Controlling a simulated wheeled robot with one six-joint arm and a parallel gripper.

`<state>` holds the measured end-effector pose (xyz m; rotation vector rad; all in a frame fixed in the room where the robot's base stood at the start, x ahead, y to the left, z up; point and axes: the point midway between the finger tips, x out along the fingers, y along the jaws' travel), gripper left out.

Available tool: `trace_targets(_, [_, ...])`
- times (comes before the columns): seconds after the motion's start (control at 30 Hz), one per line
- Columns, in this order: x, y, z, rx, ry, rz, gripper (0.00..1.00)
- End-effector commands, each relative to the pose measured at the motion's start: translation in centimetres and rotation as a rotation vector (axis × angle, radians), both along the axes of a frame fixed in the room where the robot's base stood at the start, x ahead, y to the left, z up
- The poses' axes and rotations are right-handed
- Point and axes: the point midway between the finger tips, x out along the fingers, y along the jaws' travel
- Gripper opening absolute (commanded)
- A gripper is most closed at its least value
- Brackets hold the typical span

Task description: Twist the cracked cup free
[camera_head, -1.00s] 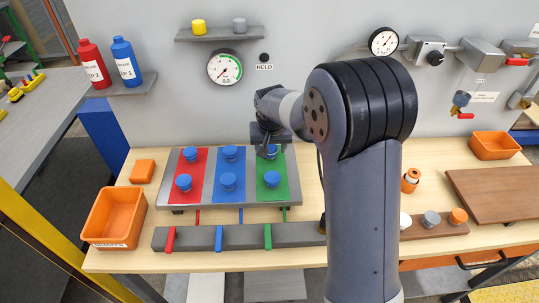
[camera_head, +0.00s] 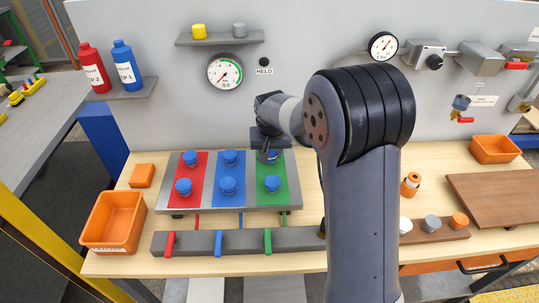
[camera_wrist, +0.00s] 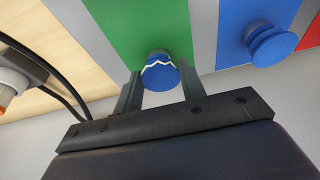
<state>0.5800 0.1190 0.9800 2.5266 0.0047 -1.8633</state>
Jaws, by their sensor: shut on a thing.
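The cracked cup (camera_wrist: 160,75) is a blue suction cup with a white zigzag crack line. It sits at the back of the green strip (camera_wrist: 130,28) on the grey board. In the head view this cup (camera_head: 271,156) is partly covered by my gripper. My gripper (camera_wrist: 158,82) has one finger on each side of the cup and is shut on it; it also shows in the head view (camera_head: 268,151). The cup appears to be still against the strip. A plain blue cup (camera_head: 272,184) stands at the front of the green strip.
Other blue cups stand on the blue strip (camera_head: 241,172) and the red strip (camera_head: 196,205). A bar with red, blue and green levers (camera_head: 268,241) lies in front. An orange bin (camera_head: 84,225) stands at the left. A dark lamp labelled HELD (camera_head: 263,58) is on the wall.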

Motion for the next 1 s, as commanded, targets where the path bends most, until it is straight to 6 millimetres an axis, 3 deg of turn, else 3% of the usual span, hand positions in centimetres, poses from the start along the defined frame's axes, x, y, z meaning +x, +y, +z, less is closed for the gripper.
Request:
trace_targets(0.17, [-0.01,-0.08,0.03,0.000,0.001,0.037,0.18])
trace_targets(0.6, [0.05,-0.30,-0.04,0.000,0.001,0.351,0.18])
trace_targets(1.0, [0.04,-0.29,-0.02,0.000,0.001,0.383,0.18])
